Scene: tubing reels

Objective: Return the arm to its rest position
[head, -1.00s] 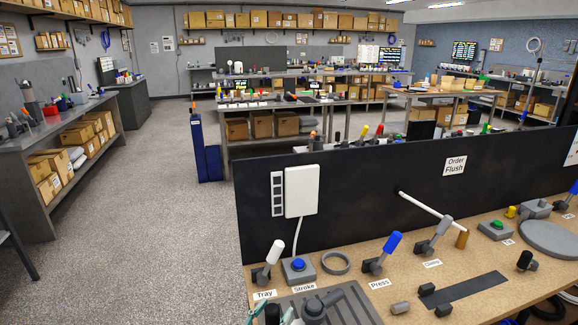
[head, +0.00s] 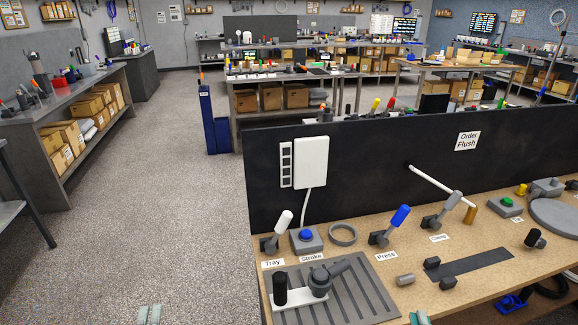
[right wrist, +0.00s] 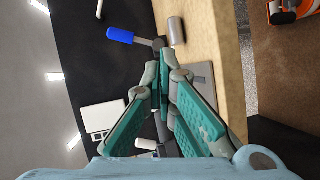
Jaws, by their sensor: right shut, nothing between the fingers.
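My right gripper (head: 420,318) shows only as teal fingertips at the bottom edge of the head view, at the front edge of the bench. In the right wrist view its teal fingers (right wrist: 162,72) are shut, with nothing held. A short pair of pale teal fingertips, my left gripper (head: 149,314), shows at the bottom left over the floor; most of it is cut off, so its opening cannot be judged. The wooden bench (head: 470,295) carries a grey slotted plate (head: 370,300) with a black-knobbed crank fixture (head: 315,285) on it.
A black back panel (head: 370,170) rises behind the bench. Tray (head: 283,222), Press (head: 400,216) and Clamp (head: 453,200) levers, a blue button (head: 306,236) and a grey ring (head: 342,235) stand along it. A grey cylinder (head: 405,279) lies near the front. Floor at left is clear.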

